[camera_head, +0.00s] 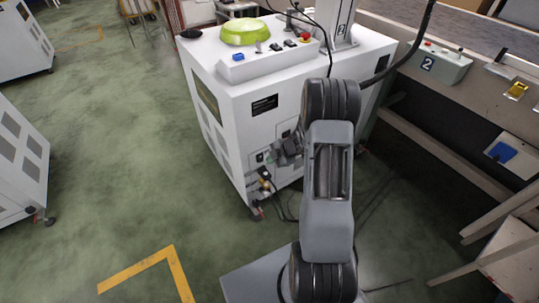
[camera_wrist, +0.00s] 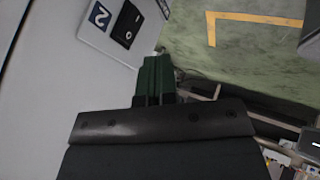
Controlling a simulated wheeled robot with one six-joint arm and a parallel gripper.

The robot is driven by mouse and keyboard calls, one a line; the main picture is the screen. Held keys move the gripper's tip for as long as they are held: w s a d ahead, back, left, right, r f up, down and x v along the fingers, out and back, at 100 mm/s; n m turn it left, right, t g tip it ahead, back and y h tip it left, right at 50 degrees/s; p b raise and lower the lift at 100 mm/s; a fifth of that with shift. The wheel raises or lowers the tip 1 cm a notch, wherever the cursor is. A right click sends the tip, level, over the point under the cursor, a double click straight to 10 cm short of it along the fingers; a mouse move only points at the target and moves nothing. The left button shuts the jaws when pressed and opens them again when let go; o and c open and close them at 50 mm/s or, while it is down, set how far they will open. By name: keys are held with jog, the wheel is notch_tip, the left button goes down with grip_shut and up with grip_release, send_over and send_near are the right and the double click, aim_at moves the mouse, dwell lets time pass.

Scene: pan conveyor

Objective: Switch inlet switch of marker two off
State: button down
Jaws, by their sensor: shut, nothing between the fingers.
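The white marker machine (camera_head: 215,75) stands in the middle of the head view. Its lower front has a small panel with a dark switch (camera_head: 260,157). In the wrist view the light panel carries a dark label reading 2 (camera_wrist: 99,15) and a black inlet switch (camera_wrist: 127,27) to its right. My gripper (camera_wrist: 155,62) is shut and empty, its green fingers just below the panel's lower right edge in that picture. In the head view my gripper (camera_head: 273,158) is close to the panel, right of the switch. Whether it touches the panel and which way the rocker is set, I cannot tell.
Cables and a plug (camera_head: 265,178) hang below the switch panel. A green-yellow object (camera_head: 244,31) and several buttons are on the machine's top. A conveyor frame with a box marked 2 (camera_head: 440,64) stands at right. Green floor (camera_head: 120,150) is clear at left.

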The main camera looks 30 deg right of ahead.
jog(key=s+d+r+p, duration=0.1)
jog(key=d+r+p, duration=0.2)
jog(key=r, duration=0.4)
jog(key=shift+s+d+r, duration=0.35)
jog(key=shift+d+r, duration=0.05)
jog(key=shift+d, duration=0.05)
